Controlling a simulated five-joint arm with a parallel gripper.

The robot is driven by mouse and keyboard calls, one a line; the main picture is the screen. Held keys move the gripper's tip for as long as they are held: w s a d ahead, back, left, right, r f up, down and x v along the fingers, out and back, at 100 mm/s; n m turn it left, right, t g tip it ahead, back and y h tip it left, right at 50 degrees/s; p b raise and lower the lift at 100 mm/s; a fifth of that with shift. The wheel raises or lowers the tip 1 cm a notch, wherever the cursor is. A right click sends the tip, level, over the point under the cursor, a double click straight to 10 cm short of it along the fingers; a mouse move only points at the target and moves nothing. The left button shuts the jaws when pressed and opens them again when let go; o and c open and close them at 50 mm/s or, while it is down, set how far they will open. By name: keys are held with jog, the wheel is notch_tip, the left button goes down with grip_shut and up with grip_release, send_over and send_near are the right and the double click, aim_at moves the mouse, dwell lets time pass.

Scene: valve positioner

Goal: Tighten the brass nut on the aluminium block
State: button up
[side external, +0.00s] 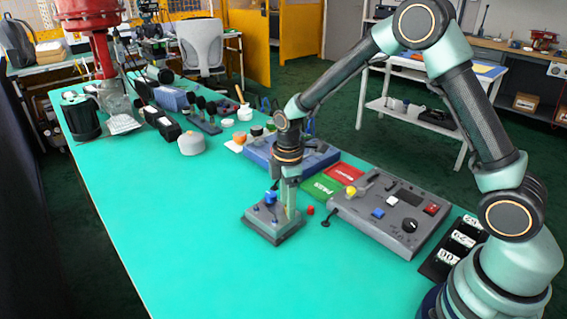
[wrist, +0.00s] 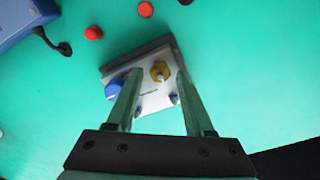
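The aluminium block (side external: 262,226) is a small pale-topped plate on a dark base on the green table; it also shows in the wrist view (wrist: 151,104). The brass nut (wrist: 160,71) sits on its top near the far edge in the wrist view. It cannot be made out in the side view. My gripper (wrist: 159,76) is open, pointing down over the block, with one finger on each side of the nut. Gaps show between the nut and both fingers in the wrist view. Fingertip height relative to the nut is unclear.
A blue knob (wrist: 112,90) stands on the block just left of my left finger. Two red pieces (wrist: 93,33) (wrist: 146,9) lie beyond the block. A grey control box (side external: 392,214) stands to the right, with green (side external: 321,187) and red pads behind. The table's left front is clear.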

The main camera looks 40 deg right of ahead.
grip_shut()
jog(key=m, duration=0.4)
jog(key=shift+m, duration=0.4)
jog(key=m, duration=0.5)
jog(key=shift+w+d, duration=0.1)
jog(key=shift+d, duration=0.05)
jog(key=m, duration=0.7)
jog(key=shift+d+m, duration=0.1)
jog(key=shift+m, duration=0.2)
jog(key=m, duration=0.6)
jog(key=shift+d, duration=0.1)
jog(key=shift+m, duration=0.4)
